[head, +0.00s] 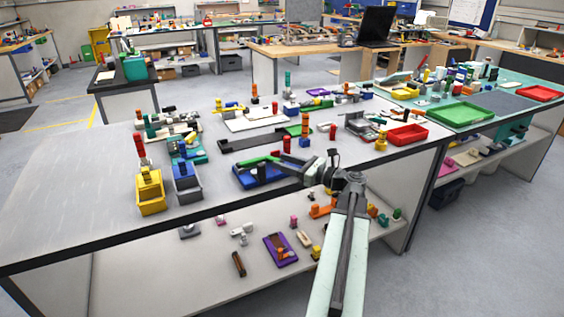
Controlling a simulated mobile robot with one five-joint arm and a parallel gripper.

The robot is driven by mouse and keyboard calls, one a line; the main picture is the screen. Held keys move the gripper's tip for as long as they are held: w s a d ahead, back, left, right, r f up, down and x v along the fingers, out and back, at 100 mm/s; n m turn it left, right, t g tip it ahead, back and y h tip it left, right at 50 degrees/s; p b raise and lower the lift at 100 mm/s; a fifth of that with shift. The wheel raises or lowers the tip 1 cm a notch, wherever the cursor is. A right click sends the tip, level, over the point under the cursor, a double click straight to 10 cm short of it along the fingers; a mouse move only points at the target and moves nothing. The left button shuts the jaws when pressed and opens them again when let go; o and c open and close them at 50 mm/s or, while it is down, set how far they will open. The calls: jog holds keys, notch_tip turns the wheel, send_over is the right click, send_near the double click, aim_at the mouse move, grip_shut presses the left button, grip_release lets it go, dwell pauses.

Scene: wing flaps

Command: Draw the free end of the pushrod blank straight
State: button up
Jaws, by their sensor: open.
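My arm reaches up from the bottom of the head view, and its end bends left over the near edge of the white-topped bench (75,195). My gripper (285,164) appears there as grey, finger-like parts, open, just above or beside a blue tray-like base (248,182). A green and dark elongated piece (262,163) lies by the fingertips; whether it touches them I cannot tell. I cannot pick out the pushrod blank or its free end for sure at this size; the gripper may hide part of it.
A yellow bin (151,204) and a grey-blue bin (187,196) stand left on the bench. A red tray (407,135) lies to the right. Small parts crowd the bench's middle; its left end is bare. A lower shelf (165,275) holds loose pieces.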

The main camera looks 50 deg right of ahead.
aim_at(272, 156)
jog(key=shift+w+a, duration=0.15)
jog(key=shift+w, duration=0.5)
grip_shut()
jog(key=shift+w+d+n+g+y, duration=0.15)
jog(key=shift+d+n+g+y, duration=0.3)
jog(key=shift+n+y, duration=0.5)
jog(key=shift+w+d+n+g+y, duration=0.15)
jog(key=shift+d+n+g+y, duration=0.3)
jog(key=shift+y, duration=0.8)
jog(key=n+g+y, duration=0.1)
jog(key=n+y, duration=0.1)
jog(key=d+n+g+y, duration=0.1)
jog(key=y, duration=0.1)
jog(key=shift+w+g, duration=0.3)
jog(key=shift+w, duration=0.1)
jog(key=shift+n+g+y, duration=0.5)
jog(key=shift+n, duration=0.1)
jog(key=shift+w, duration=0.1)
grip_release()
